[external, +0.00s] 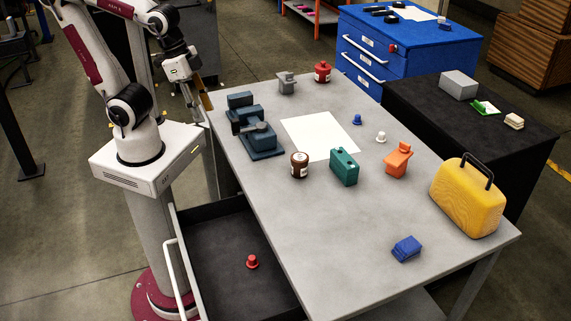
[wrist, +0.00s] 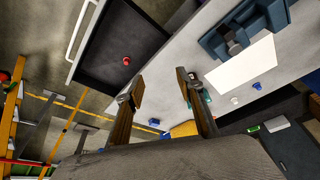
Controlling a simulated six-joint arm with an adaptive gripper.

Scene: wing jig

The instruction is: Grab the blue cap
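The blue cap (external: 357,119) stands on the grey table, just right of the white sheet (external: 320,136) in the external view. In the wrist view the blue cap (wrist: 257,86) is small, to the right of my gripper's fingers. My gripper (wrist: 157,85) is open, with its two brown fingers wide apart and nothing between them. In the external view my gripper (external: 203,97) hangs by the table's far-left edge, well apart from the cap and partly blended with the background.
A white cap (external: 381,137) stands close to the blue cap. A red cap (external: 252,261) lies in the open drawer (external: 215,270).

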